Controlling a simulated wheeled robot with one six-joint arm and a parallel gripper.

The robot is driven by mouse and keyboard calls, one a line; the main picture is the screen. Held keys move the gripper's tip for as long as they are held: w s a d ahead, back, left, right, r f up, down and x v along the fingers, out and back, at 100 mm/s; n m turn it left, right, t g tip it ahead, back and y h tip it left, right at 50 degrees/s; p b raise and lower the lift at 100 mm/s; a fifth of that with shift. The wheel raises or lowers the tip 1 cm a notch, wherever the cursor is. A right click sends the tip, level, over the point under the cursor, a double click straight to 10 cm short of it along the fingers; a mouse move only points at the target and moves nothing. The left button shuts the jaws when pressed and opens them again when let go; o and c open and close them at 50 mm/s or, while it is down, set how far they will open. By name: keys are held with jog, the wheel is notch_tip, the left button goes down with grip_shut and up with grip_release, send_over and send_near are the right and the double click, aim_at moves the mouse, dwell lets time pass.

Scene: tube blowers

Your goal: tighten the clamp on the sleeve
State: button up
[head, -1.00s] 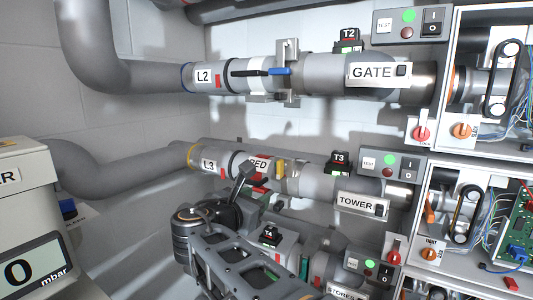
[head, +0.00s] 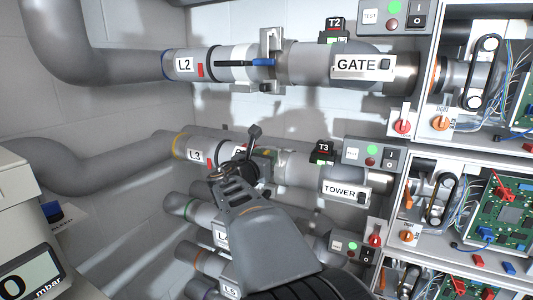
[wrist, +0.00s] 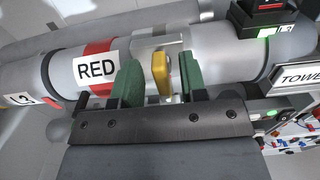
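The L3 line's RED sleeve (wrist: 96,66) shows in the wrist view as a grey tube with a red band and a RED label. A metal clamp (wrist: 158,44) wraps the tube just right of the label. Its yellow lever (wrist: 162,74) points toward my camera. My gripper (wrist: 160,80) is open, with one green-padded finger on each side of the lever. A gap shows on the left; the right finger looks close to the lever, and I cannot tell whether it touches. In the head view my arm hides the clamp and most of the sleeve.
The GATE line (head: 357,66) with a blue-lever clamp (head: 262,62) runs above. Lower pipes pass below my arm. The T3 box (head: 323,151) and TOWER label (head: 340,190) are to the right, beside open electrical cabinets (head: 510,205). A gauge unit (head: 35,265) stands at the left.

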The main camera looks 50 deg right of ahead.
jog(key=shift+w+d, duration=0.15)
jog(key=shift+d, duration=0.45)
grip_shut()
